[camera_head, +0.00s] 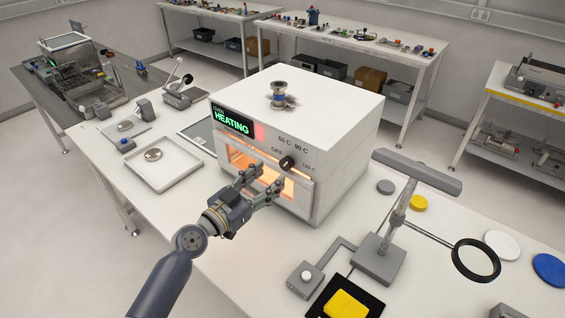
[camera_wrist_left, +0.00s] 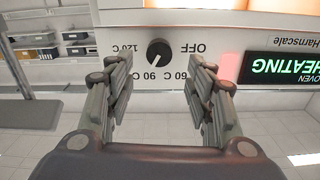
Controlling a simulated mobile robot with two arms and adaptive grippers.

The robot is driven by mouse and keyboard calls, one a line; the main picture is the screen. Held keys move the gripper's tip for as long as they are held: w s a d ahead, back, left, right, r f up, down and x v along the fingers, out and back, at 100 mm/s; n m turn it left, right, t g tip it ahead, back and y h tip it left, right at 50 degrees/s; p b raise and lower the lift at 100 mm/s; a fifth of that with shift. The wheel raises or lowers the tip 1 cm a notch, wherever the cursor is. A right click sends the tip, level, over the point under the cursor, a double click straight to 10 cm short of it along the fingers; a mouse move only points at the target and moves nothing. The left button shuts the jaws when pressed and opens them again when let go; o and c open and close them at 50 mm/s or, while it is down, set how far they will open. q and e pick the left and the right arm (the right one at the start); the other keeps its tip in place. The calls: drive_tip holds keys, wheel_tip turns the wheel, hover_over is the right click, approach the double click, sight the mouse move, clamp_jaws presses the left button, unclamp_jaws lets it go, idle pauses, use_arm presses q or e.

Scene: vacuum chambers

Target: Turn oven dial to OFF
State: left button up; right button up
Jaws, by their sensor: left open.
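The white oven (camera_head: 325,105) stands on the table with a lit window. Its black round dial (camera_head: 287,162) is on the front, at the right of the panel, with OFF, 60 C, 90 C and 120 C marked around it. The dial also shows upside down in the left wrist view (camera_wrist_left: 159,53); I cannot tell surely which mark its pointer faces. The display (camera_head: 232,119) reads HEATING in green. My left gripper (camera_head: 264,183) is open and empty in front of the oven, just below the dial. In the wrist view its fingers (camera_wrist_left: 160,75) lie either side of the dial, apart from it.
A grey stand (camera_head: 378,258) with a ring-ended arm is right of my left gripper. A white tray (camera_head: 172,178) lies left of the oven. A yellow block (camera_head: 345,304) sits on a black pad in front. A metal fitting (camera_head: 280,98) is on the oven's top.

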sight(284, 165)
use_arm(q)
drive_tip(key=p+x, duration=0.1)
drive_tip(key=x, duration=0.6)
drive_tip(key=shift+s+f, duration=0.1)
drive_tip(key=c, duration=1.1)
